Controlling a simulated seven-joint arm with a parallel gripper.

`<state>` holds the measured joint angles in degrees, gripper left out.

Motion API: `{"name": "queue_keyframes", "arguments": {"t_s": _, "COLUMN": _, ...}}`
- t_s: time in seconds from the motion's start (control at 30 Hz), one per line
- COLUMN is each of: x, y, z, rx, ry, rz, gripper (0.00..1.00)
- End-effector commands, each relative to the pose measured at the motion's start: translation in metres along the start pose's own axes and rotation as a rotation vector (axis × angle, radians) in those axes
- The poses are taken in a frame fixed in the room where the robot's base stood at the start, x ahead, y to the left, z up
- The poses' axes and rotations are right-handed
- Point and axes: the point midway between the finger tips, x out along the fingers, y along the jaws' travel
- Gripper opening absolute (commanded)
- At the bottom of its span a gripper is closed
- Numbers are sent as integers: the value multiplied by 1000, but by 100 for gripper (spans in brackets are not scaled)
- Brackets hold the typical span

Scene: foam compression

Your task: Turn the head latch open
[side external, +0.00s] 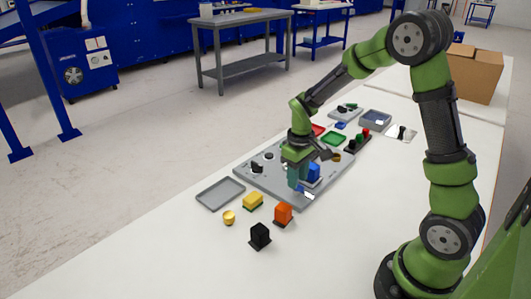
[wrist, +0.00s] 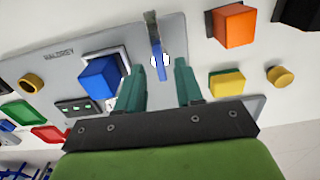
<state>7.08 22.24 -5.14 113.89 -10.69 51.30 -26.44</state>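The grey plate (side external: 265,178) lies on the white table; it also shows in the wrist view (wrist: 75,50). A narrow blue-grey upright piece (wrist: 154,32), which looks like the head latch, stands near the plate's edge, with white marks at its lower end. My gripper (wrist: 159,68) is open, its two teal fingers apart. In the wrist view the latch lies in line with the gap between the fingertips; I cannot tell whether they touch it. In the side view my gripper (side external: 295,183) is low over the plate's near edge and hides much of the latch.
A blue block (wrist: 100,77) sits on the plate close beside my fingers. Off the plate stand an orange block (side external: 283,213), a yellow block (side external: 253,200), a black block (side external: 260,236) and a gold cylinder (side external: 229,217). A grey tray (side external: 208,201) lies at left.

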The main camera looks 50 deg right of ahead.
Motion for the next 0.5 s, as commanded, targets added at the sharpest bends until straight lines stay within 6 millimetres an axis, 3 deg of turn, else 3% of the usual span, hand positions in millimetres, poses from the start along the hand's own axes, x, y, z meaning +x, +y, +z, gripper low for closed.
{"name": "queue_keyframes", "arguments": {"t_s": 0.5, "x": -121, "y": 0, "z": -1, "rx": 0, "ry": 7, "rz": 2, "gripper": 36}}
